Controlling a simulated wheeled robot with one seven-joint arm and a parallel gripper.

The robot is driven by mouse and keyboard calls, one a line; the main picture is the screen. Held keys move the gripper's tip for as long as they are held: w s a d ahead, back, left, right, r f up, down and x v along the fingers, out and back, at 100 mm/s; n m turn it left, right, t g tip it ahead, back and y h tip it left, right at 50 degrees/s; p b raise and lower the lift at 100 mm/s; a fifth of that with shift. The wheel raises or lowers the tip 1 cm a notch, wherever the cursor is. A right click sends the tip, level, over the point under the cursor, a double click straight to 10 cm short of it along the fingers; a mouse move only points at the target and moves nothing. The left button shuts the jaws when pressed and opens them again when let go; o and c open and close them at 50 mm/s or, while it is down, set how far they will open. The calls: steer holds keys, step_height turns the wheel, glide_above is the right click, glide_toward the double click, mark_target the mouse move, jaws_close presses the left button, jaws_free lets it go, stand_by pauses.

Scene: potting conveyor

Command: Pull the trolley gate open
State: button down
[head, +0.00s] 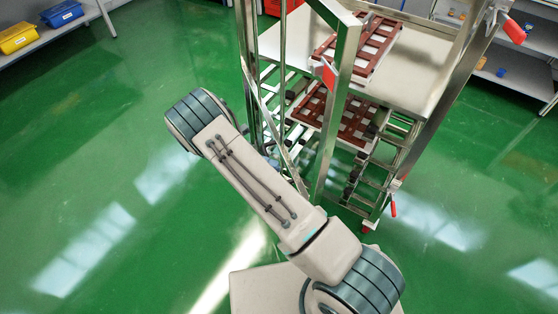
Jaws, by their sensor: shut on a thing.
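The trolley is a bright metal frame at the upper right of the head view, with a pale shelf (415,62) inside it. The trolley gate appears to be the metal frame at its near left, with an upright post (337,115) and a red latch handle (325,73) near its top. The gate looks swung out at an angle from the trolley, but how far is hard to tell. My gripper is hidden behind the arm.
Brown slatted trays (362,47) lie on the trolley's levels. A shelf at the upper left holds a yellow bin (18,38) and a blue bin (62,13). Green floor (80,165) is clear left of my arm.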

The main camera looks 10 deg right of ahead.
steer(key=c, duration=1.5)
jaws_free()
steer(key=shift+a, duration=0.1)
steer(key=shift+o, duration=0.2)
